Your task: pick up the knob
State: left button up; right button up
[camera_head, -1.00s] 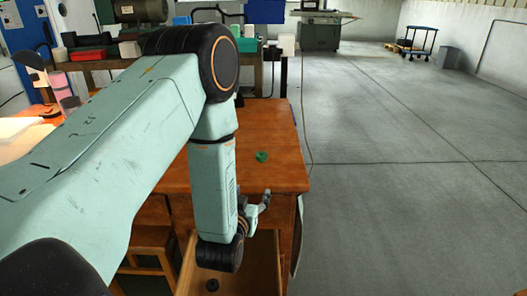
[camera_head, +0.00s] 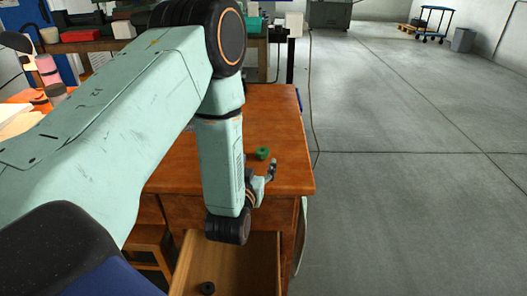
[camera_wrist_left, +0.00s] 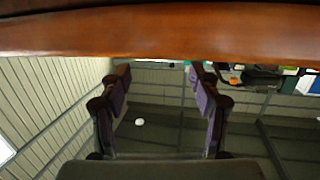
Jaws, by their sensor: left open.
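A small dark round piece (camera_head: 207,288) lies in the open wooden drawer at the bottom of the head view. A small green round piece (camera_head: 262,153) lies on the wooden table top. I cannot tell for sure which of the two is the knob. My left gripper (camera_head: 271,170) is beside the table's front edge, just below the green piece in the picture and apart from it. In the left wrist view its two fingers (camera_wrist_left: 159,80) stand wide apart with nothing between them. Neither small piece shows there. My right gripper is out of view.
The wooden table (camera_head: 290,130) has bare top around the green piece. The drawer (camera_head: 245,262) stands open below my left wrist. A stool (camera_head: 150,243) is at its left. A wooden edge (camera_wrist_left: 160,33) crosses the wrist view. The floor at right is clear up to a blue cart (camera_head: 433,22).

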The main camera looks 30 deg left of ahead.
aim_at(261, 154)
pick_arm(q)
jog(key=shift+w+r, duration=0.1)
jog(key=shift+w, duration=0.3)
jog(key=shift+w+a, duration=0.2)
jog(key=shift+w, duration=0.1)
jog(key=b+x, duration=0.1)
jog(key=x, duration=0.3)
jog(key=shift+w+a+f+b, duration=0.25)
jog(key=shift+f+b, duration=0.1)
jog(key=shift+f, duration=0.15)
jog(key=shift+w+r, duration=0.15)
jog(key=shift+a, duration=0.15)
jog(key=c, duration=1.2)
